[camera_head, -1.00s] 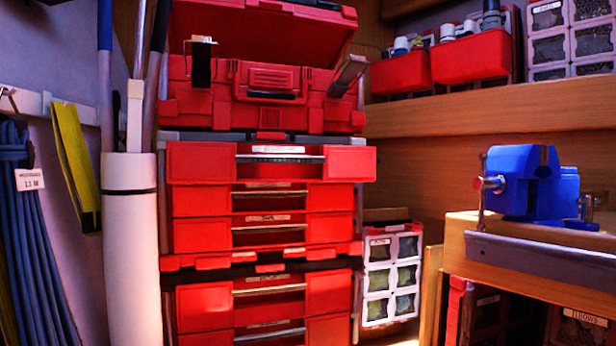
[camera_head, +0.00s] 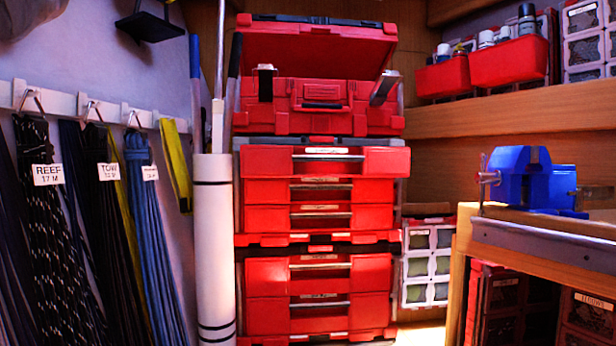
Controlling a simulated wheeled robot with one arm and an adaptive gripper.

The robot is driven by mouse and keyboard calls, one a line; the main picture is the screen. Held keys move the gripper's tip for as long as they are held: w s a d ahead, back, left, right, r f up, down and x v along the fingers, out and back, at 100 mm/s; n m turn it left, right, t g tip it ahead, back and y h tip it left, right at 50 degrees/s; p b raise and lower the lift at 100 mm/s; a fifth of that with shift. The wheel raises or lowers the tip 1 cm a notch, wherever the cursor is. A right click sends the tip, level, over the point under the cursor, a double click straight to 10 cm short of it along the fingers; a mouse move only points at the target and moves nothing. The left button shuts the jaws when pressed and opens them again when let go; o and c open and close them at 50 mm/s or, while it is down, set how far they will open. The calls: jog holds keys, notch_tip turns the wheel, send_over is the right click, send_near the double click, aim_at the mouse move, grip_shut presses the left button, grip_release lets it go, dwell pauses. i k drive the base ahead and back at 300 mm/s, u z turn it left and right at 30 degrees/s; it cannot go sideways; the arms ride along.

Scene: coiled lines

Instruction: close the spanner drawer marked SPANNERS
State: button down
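A stack of red drawers (camera_head: 270,219) stands in the middle of the camera_head view. Its top drawer (camera_head: 385,162) looks pulled out a little, its front standing forward of and wider than the drawers below. Each drawer has a metal bar handle and a small pale label. The labels are too small to read, so I cannot tell which drawer is marked SPANNERS. My gripper is not in view.
An open red toolbox (camera_head: 320,105) sits on the stack. A white tube (camera_head: 213,250) stands left of it; coiled ropes (camera_head: 60,230) hang on the left wall. A blue vice (camera_head: 528,180) is on a wooden bench (camera_head: 590,215) at right. A small-parts cabinet (camera_head: 426,268) stands between.

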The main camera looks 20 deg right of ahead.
aim_at(256, 160)
jog(key=u, duration=1.25)
jog(key=i, duration=0.75)
jog(key=z, duration=0.55)
